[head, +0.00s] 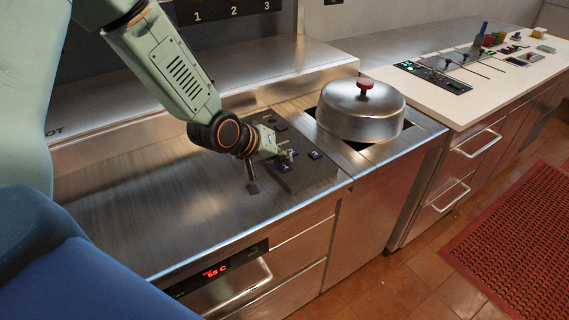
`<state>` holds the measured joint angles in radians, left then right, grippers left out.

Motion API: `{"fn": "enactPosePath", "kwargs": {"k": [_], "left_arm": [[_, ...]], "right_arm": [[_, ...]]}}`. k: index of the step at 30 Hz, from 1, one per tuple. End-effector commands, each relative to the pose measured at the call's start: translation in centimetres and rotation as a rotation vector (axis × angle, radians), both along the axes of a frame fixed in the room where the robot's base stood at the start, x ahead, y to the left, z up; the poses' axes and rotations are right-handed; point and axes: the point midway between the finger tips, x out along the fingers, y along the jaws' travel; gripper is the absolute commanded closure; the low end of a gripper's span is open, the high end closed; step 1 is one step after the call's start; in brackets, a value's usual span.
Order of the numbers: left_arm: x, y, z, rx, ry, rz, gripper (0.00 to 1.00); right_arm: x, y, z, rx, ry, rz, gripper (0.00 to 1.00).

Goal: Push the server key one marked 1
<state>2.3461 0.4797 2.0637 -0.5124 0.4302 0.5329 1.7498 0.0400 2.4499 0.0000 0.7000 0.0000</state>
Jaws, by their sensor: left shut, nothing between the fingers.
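My left gripper (287,154) is shut and empty, low over the panel among the keys. I cannot tell whether it touches one. It hides part of the panel. My right gripper is not in view.
A steel dome lid with a red knob (363,106) stands right of the panel. A dark wall strip (232,14) reads 1, 2, 3. A red display (216,270) is on the counter front. A white worktop (430,62) with small items lies farther right. The counter's left part is clear.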

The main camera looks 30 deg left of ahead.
Motion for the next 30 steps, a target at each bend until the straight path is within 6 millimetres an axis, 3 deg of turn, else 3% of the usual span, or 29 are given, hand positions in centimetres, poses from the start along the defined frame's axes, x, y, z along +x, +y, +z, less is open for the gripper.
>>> {"fn": "enactPosePath", "kwargs": {"k": [11,30], "left_arm": [[0.0,0.0,0.4,0.000,0.000,0.000,1.00],[0.0,0.0,5.8,-0.001,-0.001,-0.001,1.00]], "right_arm": [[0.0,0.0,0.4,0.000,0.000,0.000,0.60],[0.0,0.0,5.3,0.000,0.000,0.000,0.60]]}}
